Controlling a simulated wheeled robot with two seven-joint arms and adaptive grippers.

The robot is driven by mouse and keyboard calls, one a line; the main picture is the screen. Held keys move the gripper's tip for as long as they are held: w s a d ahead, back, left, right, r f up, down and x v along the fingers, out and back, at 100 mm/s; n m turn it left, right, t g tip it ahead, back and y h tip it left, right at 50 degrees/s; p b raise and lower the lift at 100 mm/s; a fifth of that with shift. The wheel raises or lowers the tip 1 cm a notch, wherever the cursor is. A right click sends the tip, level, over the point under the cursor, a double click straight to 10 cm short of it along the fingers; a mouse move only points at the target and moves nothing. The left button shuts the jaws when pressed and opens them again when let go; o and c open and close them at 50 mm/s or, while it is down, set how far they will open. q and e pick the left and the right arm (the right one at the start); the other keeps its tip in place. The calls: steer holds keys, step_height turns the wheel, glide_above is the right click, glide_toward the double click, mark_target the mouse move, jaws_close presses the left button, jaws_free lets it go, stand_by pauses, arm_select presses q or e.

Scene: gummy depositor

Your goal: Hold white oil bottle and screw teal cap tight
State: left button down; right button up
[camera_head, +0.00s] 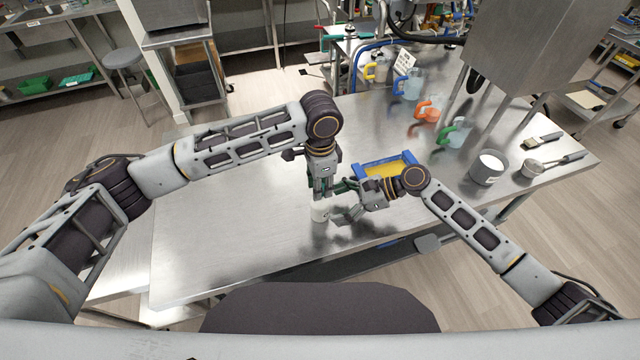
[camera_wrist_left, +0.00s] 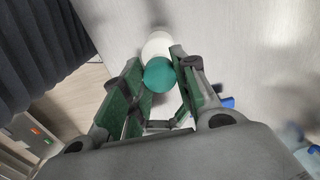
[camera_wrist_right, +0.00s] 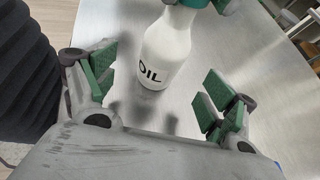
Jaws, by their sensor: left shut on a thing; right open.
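The white oil bottle (camera_wrist_right: 166,52), with black OIL lettering, stands roughly upright under my left gripper. It is small in the head view (camera_head: 319,213). The teal cap (camera_wrist_left: 158,74) is at the bottle's top, between the left fingertips. My left gripper (camera_head: 321,194) points down and is shut on the cap. I cannot tell how far the cap is threaded, or whether the bottle's base touches the table. My right gripper (camera_wrist_right: 155,85) is open, with one finger on either side of the bottle's lower part and clear gaps to it.
The steel table (camera_head: 230,240) is bare at left. A blue tray with yellow contents (camera_head: 383,168) lies just behind my right gripper. Jugs with orange (camera_head: 427,110) and green (camera_head: 455,132) handles, a metal pot (camera_head: 487,168), a measuring cup (camera_head: 535,167) and a brush (camera_head: 543,141) stand at right.

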mark_target(323, 208)
arm_select(q)
steer(key=shift+f, duration=0.35)
arm_select(e)
steer(key=shift+a+f, duration=0.2)
steer(key=shift+a, duration=0.05)
arm_select(q)
steer(key=shift+r, duration=0.4)
arm_select(e)
steer(key=shift+x, duration=0.95)
arm_select(q)
steer(key=shift+r+p, duration=0.2)
steer(key=shift+p, duration=0.25)
arm_select(e)
steer(key=shift+x, duration=1.1)
steer(key=shift+r, duration=0.1)
steer(key=shift+c, duration=0.4)
jaws_close()
